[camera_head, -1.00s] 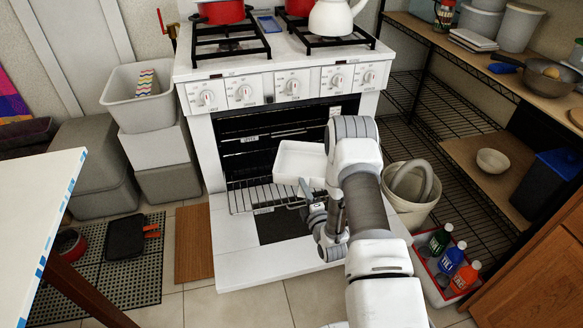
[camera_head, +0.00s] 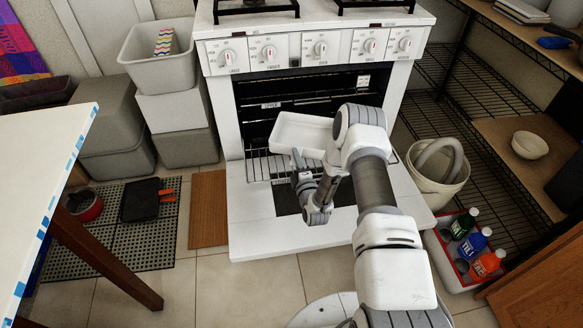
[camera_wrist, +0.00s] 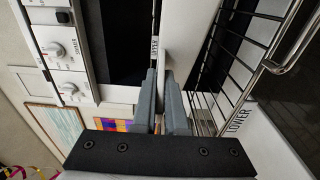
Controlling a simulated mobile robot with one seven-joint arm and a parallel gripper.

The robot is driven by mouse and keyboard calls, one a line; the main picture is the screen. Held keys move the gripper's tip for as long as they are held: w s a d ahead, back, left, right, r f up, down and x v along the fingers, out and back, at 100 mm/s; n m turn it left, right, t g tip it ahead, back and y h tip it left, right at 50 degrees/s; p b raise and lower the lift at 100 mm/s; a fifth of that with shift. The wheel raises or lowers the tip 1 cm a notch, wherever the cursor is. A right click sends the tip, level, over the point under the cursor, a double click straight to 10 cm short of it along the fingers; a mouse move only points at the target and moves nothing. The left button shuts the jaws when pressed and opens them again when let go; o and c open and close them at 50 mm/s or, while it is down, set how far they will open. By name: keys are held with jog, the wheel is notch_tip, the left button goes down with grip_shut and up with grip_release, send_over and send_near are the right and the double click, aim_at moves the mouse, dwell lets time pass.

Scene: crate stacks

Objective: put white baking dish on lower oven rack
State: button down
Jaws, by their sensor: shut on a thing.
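The white baking dish (camera_head: 296,133) is held upright-side up at the oven's open mouth, over the lower rack. My gripper (camera_head: 299,164) is shut on the dish's near edge; in the wrist view my gripper (camera_wrist: 166,98) has its two fingers on either side of the white dish wall (camera_wrist: 183,35). The lower oven rack (camera_head: 258,166) is pulled partly out, and its wires (camera_wrist: 238,72) run beside the dish in the wrist view, near a LOWER label. I cannot tell whether the dish touches the rack. My arm hides the dish's right end.
The oven door (camera_head: 262,225) lies open below. A bucket (camera_head: 437,172) and a red crate of bottles (camera_head: 466,248) stand to the right. Grey bins (camera_head: 113,130) are at left, with a white table (camera_head: 40,165) nearer. Tile floor before the door is mostly free.

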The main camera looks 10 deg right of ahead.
jog(key=shift+w+a+f+b, duration=0.3)
jog(key=shift+w+a+f, duration=0.3)
jog(key=shift+w+a, duration=0.25)
jog(key=shift+f+b, duration=0.85)
jog(key=shift+f, duration=1.15)
jog(key=c, duration=1.4)
grip_release()
jog(key=shift+f, duration=0.2)
jog(key=o, duration=0.4)
jog(key=shift+o, duration=0.2)
jog(key=shift+s, duration=0.1)
